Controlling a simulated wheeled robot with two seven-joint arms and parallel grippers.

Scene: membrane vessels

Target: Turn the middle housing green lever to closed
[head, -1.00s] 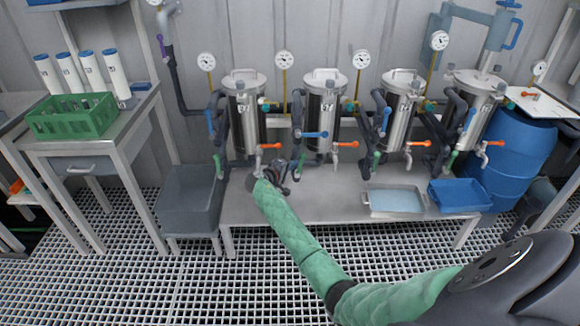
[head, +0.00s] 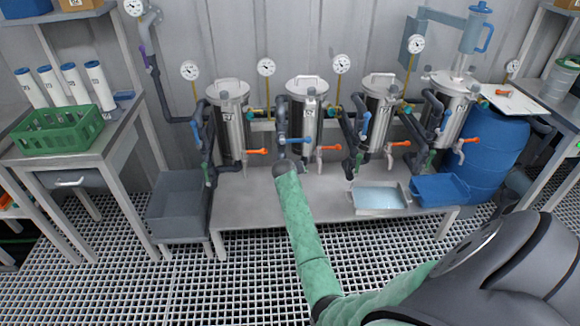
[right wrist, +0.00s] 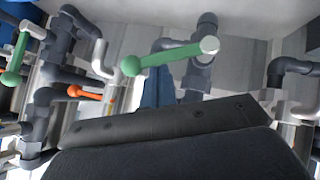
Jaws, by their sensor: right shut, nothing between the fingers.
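Steel housings stand in a row on a low bench; one of the central ones (head: 307,100) has a blue lever (head: 293,140) and an orange lever (head: 328,147). My right arm ends low in front of it, hiding its lower pipes and my gripper in the head view. In the right wrist view my right gripper (right wrist: 170,118) is shut and empty. A green lever (right wrist: 165,58) lies nearly level just beyond it, knob to the left, pivot on a grey valve; it looks apart from the fingers. My left gripper is out of view.
Another green lever (right wrist: 14,62) and an orange lever (right wrist: 88,92) are at the left in the wrist view. Grey pipes crowd both sides. A metal tray (head: 380,211) and blue tray (head: 462,190) sit right on the bench (head: 245,205); a grey bin (head: 180,205) stands left.

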